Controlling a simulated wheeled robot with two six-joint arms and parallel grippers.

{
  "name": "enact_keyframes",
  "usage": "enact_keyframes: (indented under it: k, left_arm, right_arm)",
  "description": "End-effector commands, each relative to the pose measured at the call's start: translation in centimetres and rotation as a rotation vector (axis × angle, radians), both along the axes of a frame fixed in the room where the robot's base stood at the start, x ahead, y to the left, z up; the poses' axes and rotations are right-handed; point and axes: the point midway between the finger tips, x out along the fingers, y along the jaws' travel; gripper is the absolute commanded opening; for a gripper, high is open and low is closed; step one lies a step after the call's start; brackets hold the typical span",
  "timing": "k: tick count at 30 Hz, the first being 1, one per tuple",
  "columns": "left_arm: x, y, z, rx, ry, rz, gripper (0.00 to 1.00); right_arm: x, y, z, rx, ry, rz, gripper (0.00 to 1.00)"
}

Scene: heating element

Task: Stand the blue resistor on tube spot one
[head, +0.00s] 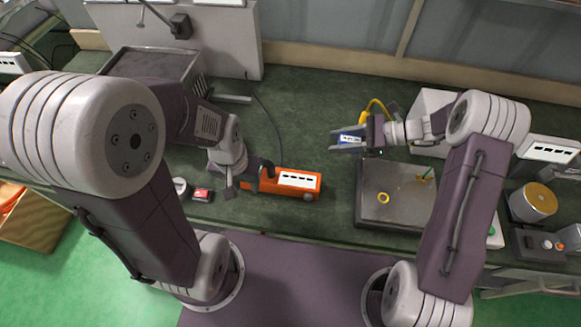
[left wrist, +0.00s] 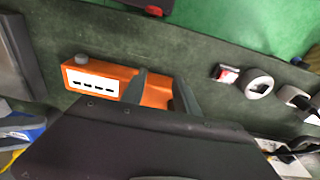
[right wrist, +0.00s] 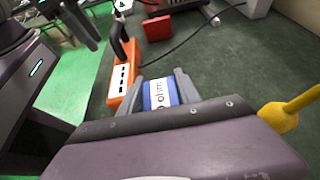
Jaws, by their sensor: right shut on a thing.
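The blue resistor (head: 350,139), with a white label, is held in my right gripper (head: 348,141) above the green bench. In the right wrist view, the resistor (right wrist: 160,94) sits between both fingers, its label reading "ohm". A grey metal plate (head: 400,213) lies on the bench below and to the right of it. The plate bears a yellow ring (head: 383,198) and a small green upright piece (head: 427,175); I cannot tell which mark is tube spot one. My left gripper (head: 249,180) is open, its fingers apart over the left end of an orange device (head: 310,184).
A small red item (head: 202,195) lies left of the orange device. A yellow bent part (head: 375,106) and a white box (head: 430,103) stand behind the plate. A gold-topped cylinder (head: 533,200) stands at the right. The bench behind the orange device is mostly clear, crossed by a dark cable.

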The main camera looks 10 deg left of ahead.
Motion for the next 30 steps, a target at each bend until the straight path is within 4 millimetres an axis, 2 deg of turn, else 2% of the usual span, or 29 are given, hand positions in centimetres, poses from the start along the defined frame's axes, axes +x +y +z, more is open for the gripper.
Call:
enact_keyframes:
  k: [1, 6, 9, 12, 17, 24, 30]
  left_arm:
    - [0.0, 0.0, 0.1, 0.000, 0.000, 0.000, 0.36]
    - [0.0, 0.0, 0.4, 0.000, -0.001, 0.000, 0.36]
    - [0.0, 0.0, 0.5, 0.000, -0.001, 0.000, 0.36]
    - [0.0, 0.0, 0.5, 0.000, -0.001, 0.000, 0.36]
    - [0.0, 0.0, 0.5, 0.000, -0.001, 0.000, 0.36]
    - [0.0, 0.0, 0.6, 0.000, -0.001, 0.000, 0.36]
    - [0.0, 0.0, 0.6, 0.000, -0.001, 0.000, 0.36]
  right_arm:
    - [-0.6, 1.4, -0.8, 0.001, 0.007, 0.006, 0.00]
    - [-1.8, 6.0, -3.7, 0.000, 0.007, 0.007, 0.00]
    - [-2.3, 8.1, -5.0, -0.001, 0.005, 0.006, 0.00]
    - [-2.6, 9.2, -5.7, 0.000, 0.003, 0.004, 0.00]
    - [-2.6, 9.6, -6.1, -0.001, 0.002, 0.002, 0.00]
    - [-2.6, 9.5, -9.7, -0.001, 0.004, 0.001, 0.00]
    - [-2.6, 9.5, -9.9, -0.001, 0.001, 0.002, 0.00]
